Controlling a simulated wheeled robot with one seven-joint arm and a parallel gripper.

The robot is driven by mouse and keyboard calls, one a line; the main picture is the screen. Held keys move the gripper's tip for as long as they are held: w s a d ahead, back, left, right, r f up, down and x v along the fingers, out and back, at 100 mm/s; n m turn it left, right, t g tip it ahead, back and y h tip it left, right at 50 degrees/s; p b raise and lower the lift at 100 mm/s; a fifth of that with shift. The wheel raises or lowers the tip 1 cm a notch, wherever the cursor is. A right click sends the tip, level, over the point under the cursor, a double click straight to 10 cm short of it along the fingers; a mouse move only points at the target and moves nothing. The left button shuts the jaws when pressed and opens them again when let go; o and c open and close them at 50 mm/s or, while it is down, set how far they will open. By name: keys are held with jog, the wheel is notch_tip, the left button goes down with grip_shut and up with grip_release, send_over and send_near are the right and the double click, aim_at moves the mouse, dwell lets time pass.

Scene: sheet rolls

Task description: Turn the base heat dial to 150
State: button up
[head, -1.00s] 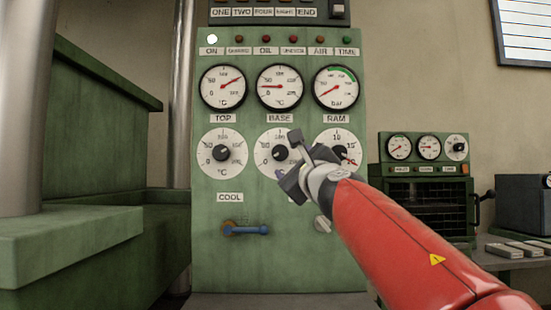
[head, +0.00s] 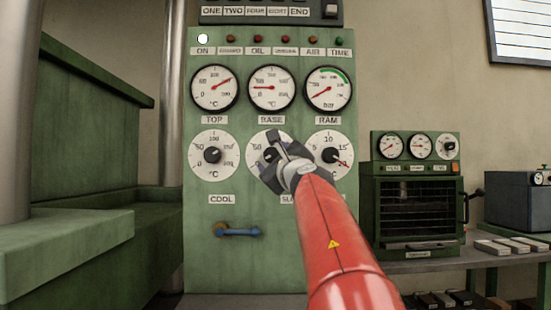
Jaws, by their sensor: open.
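The base heat dial (head: 254,142) is the middle of three white dials on the green panel, under the BASE label (head: 271,120). Its scale and black knob are largely hidden by my gripper, so I cannot read its setting. My gripper (head: 272,150) is open in front of this dial, its fingers around or just before the knob; whether they touch it I cannot tell. The base gauge (head: 272,87) above has its needle pointing left, near 50.
The top dial (head: 212,155) is close on the left and the ram dial (head: 330,155) close on the right. A blue-handled COOL lever (head: 240,232) is below left. A green oven (head: 418,210) stands on the right. A large green press (head: 80,160) fills the left.

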jog(key=c, duration=1)
jog(key=shift+m, duration=0.3)
jog(key=shift+a+f+m+t+h+b, duration=0.15)
jog(key=shift+m+t+h+b, duration=0.25)
jog(key=shift+m+h, duration=1)
jog(key=shift+a+r+m+t+h+b, duration=0.1)
jog(key=shift+m+t+h+b, duration=0.35)
jog(key=shift+m, duration=1.9)
jog(key=shift+a+f+m+t+h+b, duration=0.15)
jog(key=shift+m+t+h+b, duration=0.15)
jog(key=shift+m+h, duration=1.15)
jog(key=m+h, duration=0.1)
jog(key=m, duration=0.4)
jog(key=shift+a, duration=0.2)
jog(key=m+h, duration=0.1)
jog(key=m, duration=0.1)
jog(key=m+g+h+p, duration=0.1)
jog(key=m, duration=0.1)
jog(key=m+h, duration=0.1)
jog(key=m, duration=0.1)
jog(key=shift+a+r+g, duration=0.2)
jog(key=shift+r+g, duration=0.05)
jog(key=m+g+h, duration=0.1)
jog(key=m, duration=0.2)
jog(key=m+g+h+p, duration=0.1)
jog(key=m, duration=0.3)
jog(key=shift+a+r+m, duration=0.1)
jog(key=shift+a+m, duration=0.05)
jog(key=shift+m, duration=0.45)
